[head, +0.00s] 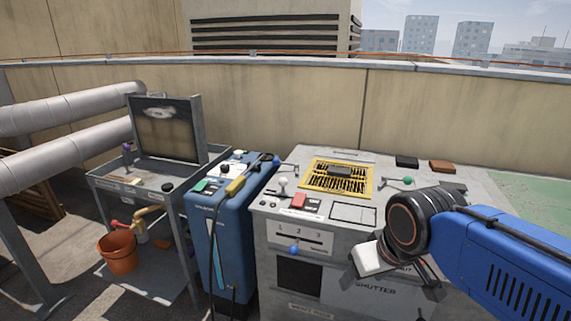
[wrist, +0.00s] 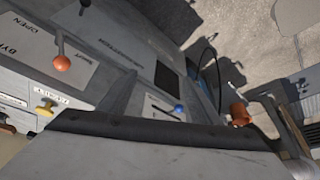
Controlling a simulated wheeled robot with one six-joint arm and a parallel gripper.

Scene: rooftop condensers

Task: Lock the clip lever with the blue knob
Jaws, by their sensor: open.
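A blue knob (head: 294,248) sits at a slot in a plate marked 1, 2, 3 on the front of the grey cabinet (head: 268,228). The blue knob also shows in the wrist view (wrist: 179,109), at the end of a short lever beside a pale plate. I cannot tell whether any clip there is locked. My gripper (head: 395,282) is open and empty, in front of the cabinet near the "SHUTTER" lettering, to the right of the blue knob and apart from it.
An orange-knobbed lever (wrist: 61,63) is beside "OPEN" and "SHUT" labels. A blue unit (head: 222,225) stands left, then a metal stand with an orange bucket (head: 119,252).

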